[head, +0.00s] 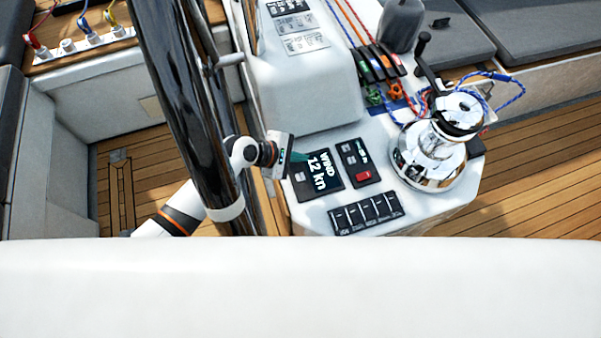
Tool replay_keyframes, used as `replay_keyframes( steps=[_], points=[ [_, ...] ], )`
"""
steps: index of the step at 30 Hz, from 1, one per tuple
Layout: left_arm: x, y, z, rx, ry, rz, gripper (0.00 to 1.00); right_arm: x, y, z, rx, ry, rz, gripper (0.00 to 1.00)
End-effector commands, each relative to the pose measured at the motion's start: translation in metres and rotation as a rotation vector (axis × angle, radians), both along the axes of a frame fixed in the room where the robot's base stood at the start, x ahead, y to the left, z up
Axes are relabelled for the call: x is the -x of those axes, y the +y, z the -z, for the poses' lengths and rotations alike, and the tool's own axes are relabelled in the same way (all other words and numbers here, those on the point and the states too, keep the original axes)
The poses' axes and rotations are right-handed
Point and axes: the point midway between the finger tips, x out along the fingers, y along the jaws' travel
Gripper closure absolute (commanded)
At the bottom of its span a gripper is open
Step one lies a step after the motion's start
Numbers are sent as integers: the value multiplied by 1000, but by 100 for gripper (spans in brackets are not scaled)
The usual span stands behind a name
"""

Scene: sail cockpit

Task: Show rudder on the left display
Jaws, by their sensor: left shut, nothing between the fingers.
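The display (319,177) is a dark screen set in the white console, and it reads "WIND 12 kn". My left arm comes in from the left behind the black wheel rim, and my left gripper (299,157) is at the upper left edge of the display. Its fingers are shut and hold nothing. The fingertips are small in the picture, and I cannot tell whether they touch the display. My right gripper is not in view.
A panel with a red button (363,175) lies right of the display, and a row of black switches (366,212) below it. A chrome winch (435,150) stands further right. The glossy black wheel rim (188,110) crosses in front of my left arm.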

Motion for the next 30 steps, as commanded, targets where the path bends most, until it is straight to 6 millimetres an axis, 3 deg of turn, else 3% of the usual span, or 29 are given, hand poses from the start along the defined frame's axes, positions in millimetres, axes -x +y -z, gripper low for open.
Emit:
replay_keyframes(
  steps=[19,30],
  points=[
    [3,9,5,-6,14,-8,100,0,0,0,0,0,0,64],
    [3,9,40,-7,12,-8,100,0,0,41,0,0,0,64]
  ],
)
